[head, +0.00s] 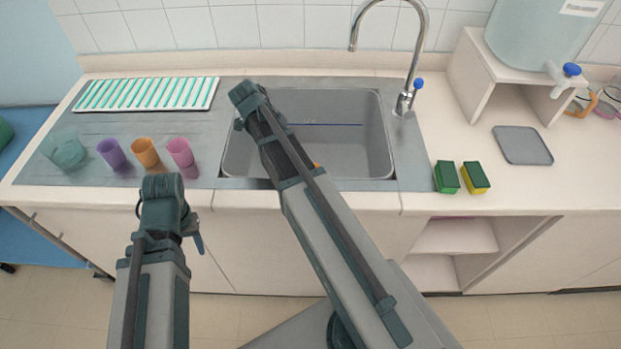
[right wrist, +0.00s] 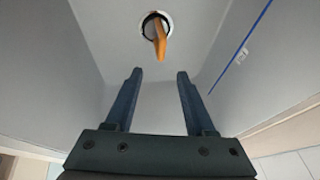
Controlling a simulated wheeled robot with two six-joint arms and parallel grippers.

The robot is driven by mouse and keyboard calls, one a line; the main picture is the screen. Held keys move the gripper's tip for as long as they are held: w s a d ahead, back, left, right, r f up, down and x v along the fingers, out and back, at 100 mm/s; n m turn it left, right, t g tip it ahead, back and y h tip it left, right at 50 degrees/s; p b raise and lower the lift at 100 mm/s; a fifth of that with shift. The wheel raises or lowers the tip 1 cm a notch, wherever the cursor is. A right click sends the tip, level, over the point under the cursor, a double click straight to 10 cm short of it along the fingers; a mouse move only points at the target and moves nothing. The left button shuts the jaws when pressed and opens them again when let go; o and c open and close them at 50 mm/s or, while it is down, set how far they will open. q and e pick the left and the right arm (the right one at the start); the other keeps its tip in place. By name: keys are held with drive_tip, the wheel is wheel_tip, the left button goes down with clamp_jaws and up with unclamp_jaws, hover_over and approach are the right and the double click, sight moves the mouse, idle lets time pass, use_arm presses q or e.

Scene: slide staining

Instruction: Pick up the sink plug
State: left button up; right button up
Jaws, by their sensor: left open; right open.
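The sink plug (right wrist: 160,38) is orange and sits at the round, dark-rimmed drain hole in the sink floor, with its handle standing out. In the head view only a small orange bit (head: 317,166) shows beside my right arm. My right gripper (right wrist: 157,74) is open and empty over the sink, its fingertips pointing toward the plug and apart from it. In the head view my right arm crosses the grey sink (head: 370,150) and hides much of it. My left gripper (head: 197,242) is open in front of the counter, partly hidden by its own wrist.
Pink (head: 180,152), orange (head: 146,153) and purple (head: 112,154) cups and a glass beaker (head: 64,150) stand left of the sink. A tap (head: 405,95) rises behind it. Two sponges (head: 446,177) and a grey tray (head: 523,145) lie to the right. A blue line crosses the sink.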

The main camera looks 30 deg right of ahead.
drive_tip(key=b+x, duration=0.7)
drive_tip(key=x, duration=0.1)
drive_tip(key=shift+f+b, duration=0.25)
drive_tip(key=shift+b, duration=0.15)
drive_tip(key=b+x, duration=0.4)
drive_tip(key=x, duration=0.1)
drive_tip(key=shift+d, duration=0.5)
drive_tip(key=shift+r, duration=0.1)
clamp_jaws()
idle(0.6)
